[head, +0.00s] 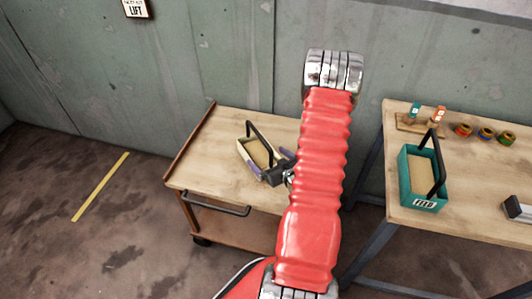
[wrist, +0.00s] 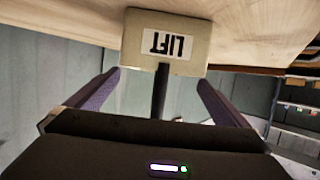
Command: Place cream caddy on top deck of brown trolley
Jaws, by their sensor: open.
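The cream caddy (head: 243,152) stands upright on the top deck of the brown trolley (head: 205,165), near the middle. Its black handle arches over it. In the wrist view, which is upside down, the caddy (wrist: 190,62) shows its LIFT label and appears to rest on the wooden deck (wrist: 60,18). My gripper (head: 269,165) is low over the deck on the right side of the caddy, its two purple fingers spread. In the wrist view the handle runs between the open fingers of my gripper (wrist: 158,88); I cannot tell whether they touch it.
My red arm hides the trolley's right part. To the right, a workbench (head: 460,222) holds a teal FEED caddy (head: 420,185), several coloured rings (head: 486,134) and a small peg board (head: 407,122). A green-grey wall (head: 230,60) stands close behind. Deck room is free left of the caddy.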

